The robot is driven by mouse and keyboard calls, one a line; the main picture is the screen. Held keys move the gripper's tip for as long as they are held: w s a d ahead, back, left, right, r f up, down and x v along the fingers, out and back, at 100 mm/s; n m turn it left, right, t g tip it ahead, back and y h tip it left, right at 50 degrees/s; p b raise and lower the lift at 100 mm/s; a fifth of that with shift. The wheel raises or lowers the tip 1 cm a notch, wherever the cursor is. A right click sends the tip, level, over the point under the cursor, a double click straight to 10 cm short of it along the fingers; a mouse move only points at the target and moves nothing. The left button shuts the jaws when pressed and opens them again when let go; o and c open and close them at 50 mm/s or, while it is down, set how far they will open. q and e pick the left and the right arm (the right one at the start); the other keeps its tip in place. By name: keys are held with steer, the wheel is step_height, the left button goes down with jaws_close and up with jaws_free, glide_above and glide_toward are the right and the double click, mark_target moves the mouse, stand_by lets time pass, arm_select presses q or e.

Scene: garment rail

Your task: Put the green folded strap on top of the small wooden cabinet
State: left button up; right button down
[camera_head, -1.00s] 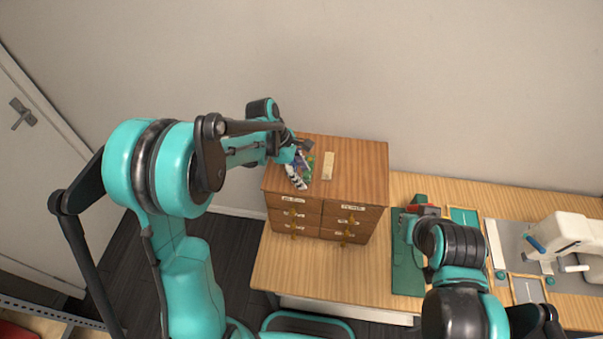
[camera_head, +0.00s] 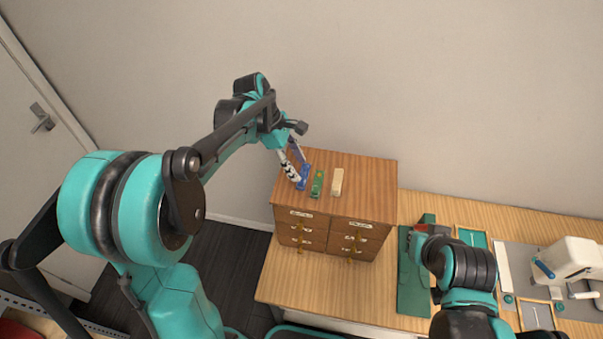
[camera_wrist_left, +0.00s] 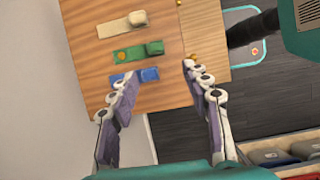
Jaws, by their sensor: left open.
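The green folded strap (camera_head: 317,184) lies flat on top of the small wooden cabinet (camera_head: 368,178), between a blue strap (camera_head: 303,180) and a beige strap (camera_head: 337,181). The wrist view also shows the green strap (camera_wrist_left: 136,53) on the cabinet top (camera_wrist_left: 95,68), apart from my fingers. My left gripper (camera_wrist_left: 157,82) is open and empty, with its fingertips near the blue strap (camera_wrist_left: 148,74); one finger partly covers that strap's end. In the head view my left gripper (camera_head: 293,168) is over the cabinet's left part. My right arm's end (camera_head: 430,240) is over the table; its fingers cannot be made out.
The cabinet stands on a wooden table (camera_head: 285,284), with labelled drawers in front. Right of it lie a green mat (camera_head: 412,290) and a white sewing machine (camera_head: 570,262). A wall is behind. Beige strap (camera_wrist_left: 122,24) is beyond the green one.

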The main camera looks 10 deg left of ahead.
arm_select(q)
steer(key=s+a+r+m+t+y, duration=0.1)
steer(key=s+a+m+t+y, duration=0.1)
steer(key=s+m, duration=0.6)
steer(key=s+a+r+m+t+y, duration=0.1)
steer(key=s+a+m+t+y, duration=0.1)
steer(key=s+m+t, duration=0.3)
steer(key=s+m, duration=0.4)
steer(key=m, duration=0.1)
steer(key=shift+a+r, duration=0.2)
steer(key=shift+a, duration=0.05)
step_height(320, 180, down, 21)
steer(key=b, duration=2)
steer(key=shift+r+b, duration=0.15)
steer(key=shift+b, duration=0.2)
